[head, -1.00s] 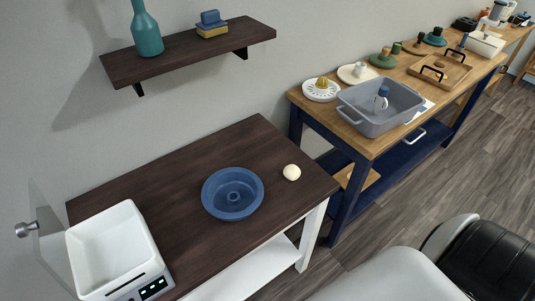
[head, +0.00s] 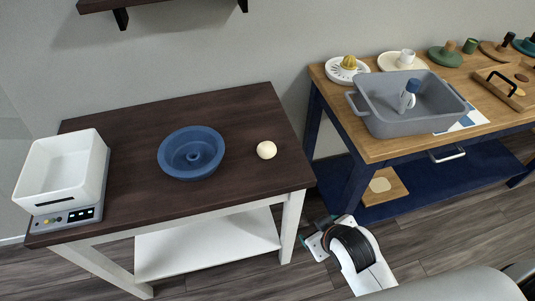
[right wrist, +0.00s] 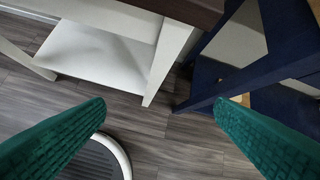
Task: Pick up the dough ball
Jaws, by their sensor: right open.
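The dough ball (head: 266,150) is a small cream-white ball. It lies on the dark wooden top of the white-legged table (head: 112,123), near its right end, to the right of a blue ring-shaped pan (head: 191,153). My right gripper shows in the right wrist view (right wrist: 160,130) as two green textured fingers spread wide apart, with nothing between them. It is low, in front of the table legs and below the tabletop. In the head view my right arm is at the bottom, right of the table. The dough ball is not in the right wrist view. My left gripper is not in view.
A white bin on a scale (head: 62,180) stands at the table's left end. A lower white shelf (head: 207,245) is under the tabletop. To the right, a blue-framed wooden table holds a grey basin (head: 405,105), a juicer (head: 347,70) and other items. A gap separates the tables.

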